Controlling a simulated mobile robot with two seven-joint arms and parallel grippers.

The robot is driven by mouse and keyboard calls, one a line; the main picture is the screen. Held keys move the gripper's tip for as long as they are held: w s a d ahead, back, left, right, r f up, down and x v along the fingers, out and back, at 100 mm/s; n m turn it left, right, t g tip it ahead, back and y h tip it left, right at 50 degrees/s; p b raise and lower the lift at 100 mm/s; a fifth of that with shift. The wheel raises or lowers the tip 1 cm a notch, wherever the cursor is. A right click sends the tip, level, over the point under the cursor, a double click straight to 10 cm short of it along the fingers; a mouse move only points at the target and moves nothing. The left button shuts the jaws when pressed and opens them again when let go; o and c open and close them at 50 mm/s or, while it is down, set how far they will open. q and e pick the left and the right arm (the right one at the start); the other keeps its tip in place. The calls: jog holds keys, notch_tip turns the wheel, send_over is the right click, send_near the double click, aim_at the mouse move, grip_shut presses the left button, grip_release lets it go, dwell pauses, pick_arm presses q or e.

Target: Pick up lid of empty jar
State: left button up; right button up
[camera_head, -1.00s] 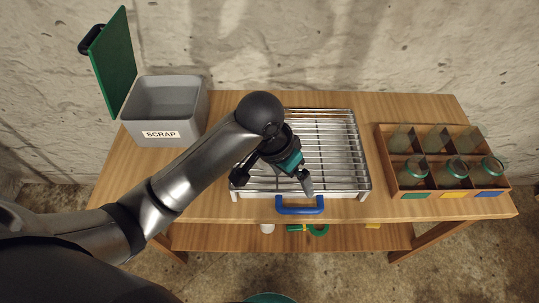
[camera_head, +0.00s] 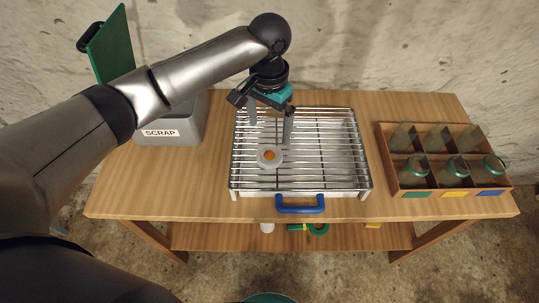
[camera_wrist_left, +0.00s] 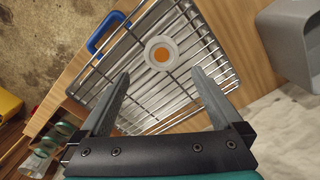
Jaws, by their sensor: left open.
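A round pale disc with an orange centre, which looks like a jar lid (camera_head: 269,156), lies on the wire rack (camera_head: 330,150). In the left wrist view the lid (camera_wrist_left: 149,54) lies ahead of and between my open fingers. My left gripper (camera_head: 270,128) is open and empty above the rack, behind the lid and apart from it. It also shows in the left wrist view (camera_wrist_left: 161,76). Glass jars with green rims (camera_head: 454,168) stand in the front row of a wooden crate (camera_head: 385,160) at the right. My right gripper is out of view.
A grey SCRAP bin (camera_head: 190,125) with a green raised lid (camera_head: 112,50) stands at the left, partly behind my arm. The rack's tray has a blue handle (camera_head: 300,204) in front. The wooden table (camera_head: 150,185) is bare at the front left.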

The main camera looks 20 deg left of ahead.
pick_arm(q)
send_over(267, 157)
jog(key=f, duration=0.5)
jog(key=shift+w+d+f+b, duration=0.15)
jog(key=shift+d+f+b, duration=0.1)
jog(key=shift+f+b, duration=0.15)
jog(key=f+b, duration=0.1)
jog(key=f, duration=0.4)
jog(key=shift+a, duration=0.2)
jog(key=c, duration=1.1)
